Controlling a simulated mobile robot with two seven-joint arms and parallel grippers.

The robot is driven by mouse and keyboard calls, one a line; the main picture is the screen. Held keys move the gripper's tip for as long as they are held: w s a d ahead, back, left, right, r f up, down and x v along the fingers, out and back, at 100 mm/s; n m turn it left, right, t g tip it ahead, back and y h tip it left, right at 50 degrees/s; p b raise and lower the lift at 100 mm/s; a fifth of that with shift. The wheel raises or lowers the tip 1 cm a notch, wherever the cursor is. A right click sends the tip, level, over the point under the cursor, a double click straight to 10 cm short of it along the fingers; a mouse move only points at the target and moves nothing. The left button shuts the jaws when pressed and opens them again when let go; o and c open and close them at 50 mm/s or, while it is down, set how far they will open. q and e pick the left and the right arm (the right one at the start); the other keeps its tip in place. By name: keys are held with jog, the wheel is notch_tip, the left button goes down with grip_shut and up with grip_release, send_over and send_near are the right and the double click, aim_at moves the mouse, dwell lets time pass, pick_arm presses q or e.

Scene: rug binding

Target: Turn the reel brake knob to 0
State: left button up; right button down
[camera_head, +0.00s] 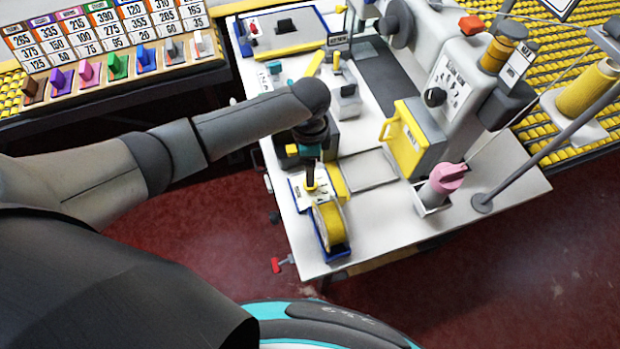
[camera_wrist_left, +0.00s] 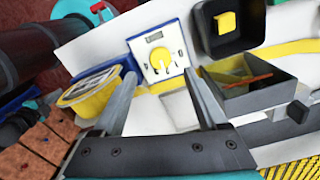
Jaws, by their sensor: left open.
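The reel brake knob (camera_wrist_left: 160,58) is a round yellow dial with a pale pointer mark, on a white panel (camera_wrist_left: 144,43) with a small dark display above it. The marks around it are too small to read. My left gripper (camera_wrist_left: 162,78) is open and empty, its two grey fingers spread on either side of the panel's lower part, with the knob between and just beyond the tips. In the head view my left gripper (camera_head: 310,178) hangs over the panel (camera_head: 326,190) and hides most of it. My right gripper is not in view.
A reel of yellow binding (camera_head: 329,223) in a blue holder sits beside the panel.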

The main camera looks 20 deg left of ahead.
pick_arm(q)
notch_tip(320, 180, down, 6)
jog(key=shift+f+b, duration=0.1)
jog(key=shift+b, duration=0.45)
jog(key=shift+f, duration=0.55)
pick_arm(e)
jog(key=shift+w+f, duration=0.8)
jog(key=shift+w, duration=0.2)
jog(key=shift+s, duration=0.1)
pick_arm(q)
jog(key=c, duration=0.5)
grip_shut()
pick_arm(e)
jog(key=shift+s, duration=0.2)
